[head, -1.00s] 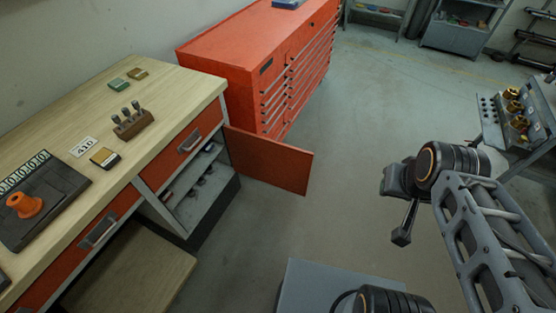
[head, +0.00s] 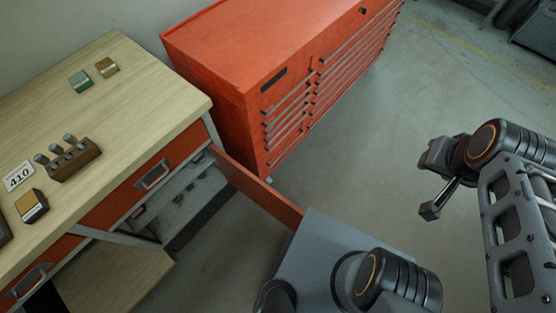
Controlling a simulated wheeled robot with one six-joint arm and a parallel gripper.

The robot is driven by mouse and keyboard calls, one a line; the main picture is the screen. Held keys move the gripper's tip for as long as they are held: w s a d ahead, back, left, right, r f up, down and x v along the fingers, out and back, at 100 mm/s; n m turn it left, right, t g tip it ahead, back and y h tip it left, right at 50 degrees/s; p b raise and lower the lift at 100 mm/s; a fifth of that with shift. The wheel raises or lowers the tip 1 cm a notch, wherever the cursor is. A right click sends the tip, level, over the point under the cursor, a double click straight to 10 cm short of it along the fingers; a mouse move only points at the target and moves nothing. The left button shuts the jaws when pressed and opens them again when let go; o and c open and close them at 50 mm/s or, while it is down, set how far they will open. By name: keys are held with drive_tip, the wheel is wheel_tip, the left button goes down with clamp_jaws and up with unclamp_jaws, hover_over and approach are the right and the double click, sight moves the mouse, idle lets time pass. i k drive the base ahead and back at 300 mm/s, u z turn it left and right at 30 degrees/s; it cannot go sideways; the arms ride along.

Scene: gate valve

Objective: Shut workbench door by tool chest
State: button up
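The orange workbench door (head: 258,190) stands open, swung out from the bench's right end toward the tool chest. Its far end is hidden behind my grey base. The workbench (head: 120,110) has a pale wood top, and the open compartment (head: 185,200) under its right drawer shows grey shelves with small items. The red tool chest (head: 245,55) stands just beyond the door. My gripper (head: 430,195) is at the right, over the floor, well apart from the door. It is small and seen from the side, so its opening does not show clearly.
On the bench top are a wooden block with pegs (head: 74,160), a 410 label (head: 18,176) and small green (head: 80,82) and brown blocks. A second, wood-coloured panel (head: 115,275) sits low at the left. The floor (head: 360,140) right of the chest is clear.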

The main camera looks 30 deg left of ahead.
sight(291, 215)
drive_tip(key=i, duration=1.75)
drive_tip(key=u, duration=2.75)
drive_tip(key=k, duration=0.95)
drive_tip(key=u, duration=1.55)
drive_tip(key=i, duration=0.45)
drive_tip(key=z, duration=0.15)
